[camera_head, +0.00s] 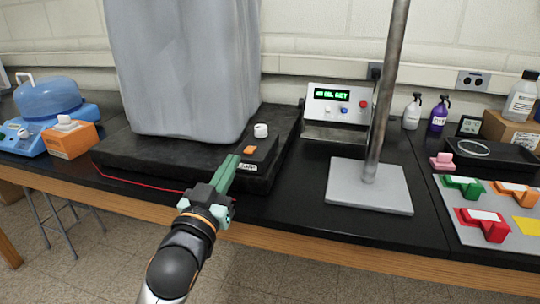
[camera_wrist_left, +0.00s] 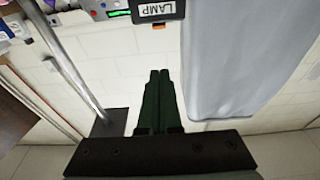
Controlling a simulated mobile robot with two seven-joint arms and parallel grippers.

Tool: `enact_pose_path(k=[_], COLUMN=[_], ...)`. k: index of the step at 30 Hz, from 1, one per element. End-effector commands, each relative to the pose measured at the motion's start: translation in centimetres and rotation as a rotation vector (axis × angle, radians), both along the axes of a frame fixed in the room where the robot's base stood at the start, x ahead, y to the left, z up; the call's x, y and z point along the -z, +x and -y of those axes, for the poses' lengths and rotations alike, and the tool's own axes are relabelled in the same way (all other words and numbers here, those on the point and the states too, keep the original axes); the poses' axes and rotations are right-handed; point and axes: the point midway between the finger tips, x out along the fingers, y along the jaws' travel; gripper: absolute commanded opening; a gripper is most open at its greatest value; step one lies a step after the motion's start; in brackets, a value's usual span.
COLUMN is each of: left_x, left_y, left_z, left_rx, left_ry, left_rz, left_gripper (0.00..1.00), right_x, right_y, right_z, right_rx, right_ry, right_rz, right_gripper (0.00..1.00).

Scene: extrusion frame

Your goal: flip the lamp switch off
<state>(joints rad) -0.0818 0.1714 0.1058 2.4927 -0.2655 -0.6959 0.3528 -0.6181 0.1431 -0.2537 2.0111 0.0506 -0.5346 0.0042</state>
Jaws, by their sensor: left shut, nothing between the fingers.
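The lamp switch is a small orange rocker (camera_head: 250,150) on a dark box at the front right of a black platform. A white label (camera_head: 248,167) is on the box's front, and in the left wrist view the label reads LAMP (camera_wrist_left: 156,10), upside down. The orange switch also shows there (camera_wrist_left: 158,27), just under the label. My left gripper (camera_head: 234,160) has its green fingers together and empty, with the tips just left of and near the switch. In the left wrist view the closed fingertips (camera_wrist_left: 158,74) show apart from the switch. My right gripper is not in view.
A white knob (camera_head: 261,130) is just behind the switch. A large grey covered block (camera_head: 180,70) stands on the black platform (camera_head: 135,155). A metal post on a grey plate (camera_head: 345,190) and a display unit (camera_head: 340,98) are to the right. Bare black bench lies in front.

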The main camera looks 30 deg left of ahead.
Motion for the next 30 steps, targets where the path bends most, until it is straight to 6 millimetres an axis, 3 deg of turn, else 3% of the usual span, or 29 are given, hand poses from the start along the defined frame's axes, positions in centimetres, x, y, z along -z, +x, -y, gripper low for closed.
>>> enact_pose_path(k=[17, 26, 30], left_x=[-0.2, -0.8, -1.8], left_y=[0.4, 2.6, 5.6], left_z=[-0.2, -0.8, -1.5], left_rx=[-0.005, -0.006, -0.006], left_ry=[0.001, 0.003, 0.002], left_rz=[0.014, 0.015, 0.012], left_gripper=[0.00, 0.00, 0.00], right_x=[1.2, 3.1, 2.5], right_y=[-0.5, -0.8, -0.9], right_z=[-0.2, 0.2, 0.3], right_rx=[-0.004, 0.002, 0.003], right_ry=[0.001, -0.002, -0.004], right_rz=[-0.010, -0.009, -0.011], right_gripper=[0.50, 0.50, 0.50])
